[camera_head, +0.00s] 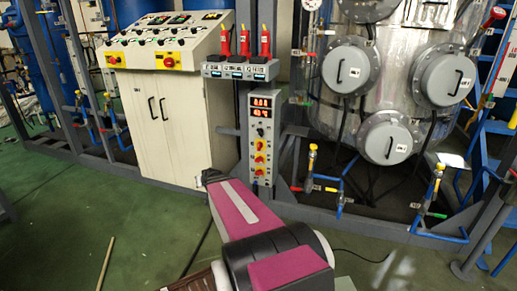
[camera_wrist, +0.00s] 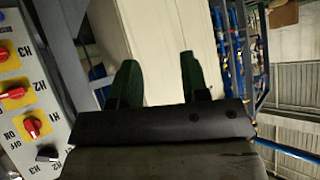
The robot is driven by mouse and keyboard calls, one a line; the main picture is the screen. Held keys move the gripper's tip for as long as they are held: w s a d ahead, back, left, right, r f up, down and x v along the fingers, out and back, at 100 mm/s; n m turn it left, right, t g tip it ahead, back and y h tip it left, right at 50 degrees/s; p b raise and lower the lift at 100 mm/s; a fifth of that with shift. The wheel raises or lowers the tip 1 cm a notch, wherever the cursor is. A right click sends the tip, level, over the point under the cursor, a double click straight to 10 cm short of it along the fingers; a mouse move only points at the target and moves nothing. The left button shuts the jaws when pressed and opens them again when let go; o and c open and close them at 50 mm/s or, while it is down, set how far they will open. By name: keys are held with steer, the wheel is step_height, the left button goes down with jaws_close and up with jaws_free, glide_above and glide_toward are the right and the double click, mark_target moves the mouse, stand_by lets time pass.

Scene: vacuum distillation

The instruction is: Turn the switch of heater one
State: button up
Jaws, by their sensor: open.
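The heater control box (camera_head: 262,140) is a narrow grey panel on a post, with red number displays above a column of small knobs. In the wrist view its face (camera_wrist: 20,72) is at the left edge, tilted. It has red rotary switches (camera_wrist: 14,93) on yellow plates and a black knob (camera_wrist: 48,154).
A cream control cabinet (camera_head: 165,120) with a sloped button console (camera_head: 165,45) stands left of the box. Red-handled items (camera_head: 245,42) sit on a shelf above the box. A steel vessel (camera_head: 400,85) and pipework stand at right. Green floor (camera_head: 150,235) is open in front.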

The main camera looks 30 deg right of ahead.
steer(key=w+d+r+m+t+h, duration=0.2)
steer(key=d+h, duration=0.1)
steer(key=d, duration=0.3)
steer(key=w+d+r+m+t+h, duration=0.1)
steer(key=w+d+h, duration=0.15)
steer(key=d, duration=0.45)
steer(key=m+g+h, duration=0.2)
steer(key=m+h, duration=0.4)
steer(key=h, duration=0.3)
glide_toward(259, 147)
steer(key=shift+y, duration=0.25)
steer(key=x, duration=1)
steer(key=shift+w+r, duration=0.1)
steer(key=shift+r, duration=0.05)
jaws_close()
